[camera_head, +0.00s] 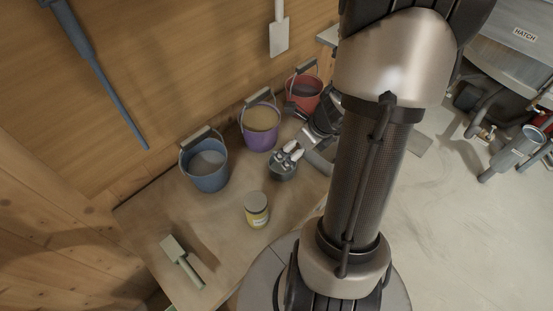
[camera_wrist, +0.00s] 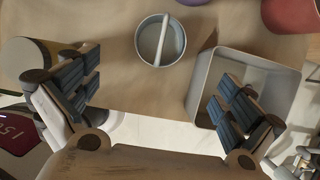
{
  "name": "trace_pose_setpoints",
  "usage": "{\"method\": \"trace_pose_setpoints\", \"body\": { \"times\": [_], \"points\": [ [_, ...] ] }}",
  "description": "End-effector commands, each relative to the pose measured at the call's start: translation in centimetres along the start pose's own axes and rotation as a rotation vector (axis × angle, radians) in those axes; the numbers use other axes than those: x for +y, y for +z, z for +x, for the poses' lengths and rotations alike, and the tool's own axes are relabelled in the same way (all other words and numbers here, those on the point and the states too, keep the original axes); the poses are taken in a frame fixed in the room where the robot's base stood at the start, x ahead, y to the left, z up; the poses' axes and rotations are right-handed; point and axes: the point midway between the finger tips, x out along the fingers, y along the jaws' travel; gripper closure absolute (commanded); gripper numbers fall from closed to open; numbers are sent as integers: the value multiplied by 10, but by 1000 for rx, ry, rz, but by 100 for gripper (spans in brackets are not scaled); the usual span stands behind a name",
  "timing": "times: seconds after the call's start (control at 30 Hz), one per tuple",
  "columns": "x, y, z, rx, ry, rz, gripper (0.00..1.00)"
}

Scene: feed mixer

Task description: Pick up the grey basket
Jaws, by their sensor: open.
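A grey square open container (camera_wrist: 203,84), which looks like the grey basket, stands at the right of the wrist view. Its rim and inner walls show, and one finger covers part of its near side. In the head view it is mostly hidden by my arm. A smaller round grey container with a pale bar across its top (camera_wrist: 146,47) stands to its left, ahead of the space between my fingers. My gripper (camera_wrist: 160,98) is open and empty. Its left finger lies over the jar's side, its right finger over the square container. I cannot tell whether either touches.
A jar with a yellow label (camera_head: 257,212) stands on the wooden bench. Blue (camera_head: 207,177), purple (camera_head: 261,138) and red (camera_head: 308,101) buckets line the wall. A pale green tool (camera_head: 181,260) lies at the front left. Bench around the tool is clear.

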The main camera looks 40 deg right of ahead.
Motion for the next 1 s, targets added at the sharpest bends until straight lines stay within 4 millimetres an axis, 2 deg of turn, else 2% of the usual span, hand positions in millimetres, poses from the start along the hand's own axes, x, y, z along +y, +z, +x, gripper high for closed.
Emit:
{"method": "trace_pose_setpoints", "body": {
  "times": [0.03,0.3,0.43,0.7,1.0],
  "points": [
    [1,-3,19,1,3,-3,0],
    [1,-2,77,0,2,-7,0],
    [1,-1,94,0,1,-7,0],
    [0,0,106,-1,0,-8,0],
    [0,-1,150,0,2,-9,0]
  ]
}}
